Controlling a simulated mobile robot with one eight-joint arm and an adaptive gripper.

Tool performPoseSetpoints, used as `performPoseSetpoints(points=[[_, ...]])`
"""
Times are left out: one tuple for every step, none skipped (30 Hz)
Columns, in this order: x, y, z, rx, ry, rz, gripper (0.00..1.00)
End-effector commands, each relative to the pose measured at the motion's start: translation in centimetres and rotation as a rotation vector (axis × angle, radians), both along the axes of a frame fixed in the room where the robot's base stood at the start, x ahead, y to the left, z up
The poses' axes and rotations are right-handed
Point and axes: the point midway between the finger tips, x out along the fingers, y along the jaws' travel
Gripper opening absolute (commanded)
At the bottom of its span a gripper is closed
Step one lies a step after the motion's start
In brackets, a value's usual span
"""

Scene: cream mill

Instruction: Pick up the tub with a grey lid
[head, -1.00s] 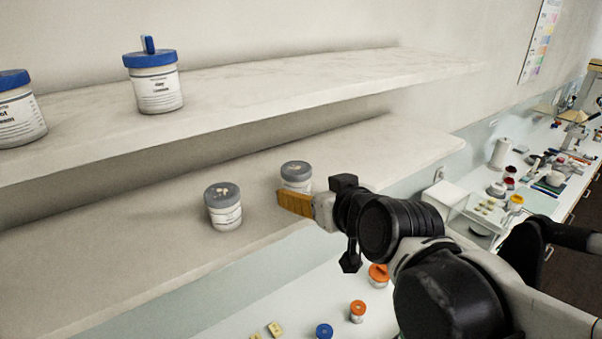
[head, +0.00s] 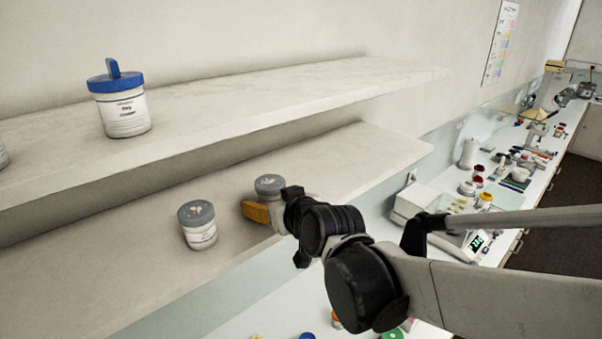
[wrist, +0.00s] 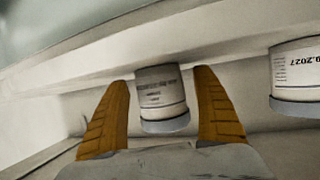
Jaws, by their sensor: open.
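Two white tubs with grey lids stand on the lower shelf in the head view. The left grey-lidded tub (head: 199,226) stands clear of my gripper. The right grey-lidded tub (head: 270,185) is partly hidden behind my gripper (head: 257,212). In the wrist view, which looks upside down, one grey-lidded tub (wrist: 160,95) lies between the two orange fingers of my gripper (wrist: 163,115), with gaps on both sides. The other tub (wrist: 298,75) is outside the fingers at the right edge. My gripper is open and holds nothing.
The upper shelf (head: 240,100) overhangs the lower shelf (head: 110,265) and carries a blue-lidded tub (head: 121,105). Below is a white bench with coloured-lidded jars and a scale (head: 475,242). The lower shelf is bare to the left of the tubs.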

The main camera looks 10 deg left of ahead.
Motion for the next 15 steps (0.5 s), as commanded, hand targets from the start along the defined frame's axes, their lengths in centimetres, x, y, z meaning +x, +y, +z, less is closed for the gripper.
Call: performPoseSetpoints(points=[[0.00,0.00,0.00,0.000,0.000,0.000,0.78],[0.01,-0.01,0.00,0.000,0.000,0.000,0.70],[0.00,-0.01,0.00,0.000,0.000,0.000,0.58],[0.00,-0.01,0.00,0.000,0.000,0.000,0.48],[0.00,-0.01,0.01,0.000,0.000,0.000,0.39],[-0.01,-0.02,0.02,0.000,0.000,0.000,0.27],[-0.01,-0.02,0.02,0.000,0.000,0.000,0.18],[-0.01,-0.02,0.02,0.000,0.000,0.000,0.11],[0.00,-0.01,0.03,0.000,0.000,0.000,0.10],[-0.01,-0.02,0.03,0.000,0.000,0.000,0.10],[0.00,-0.03,0.03,0.000,0.000,0.000,0.10],[0.00,-0.03,0.03,0.000,0.000,0.000,0.10],[0.00,-0.03,0.03,0.000,0.000,0.000,0.10],[0.00,-0.03,0.04,0.000,0.000,0.000,0.10],[0.00,-0.03,0.06,0.000,0.000,0.000,0.10]])
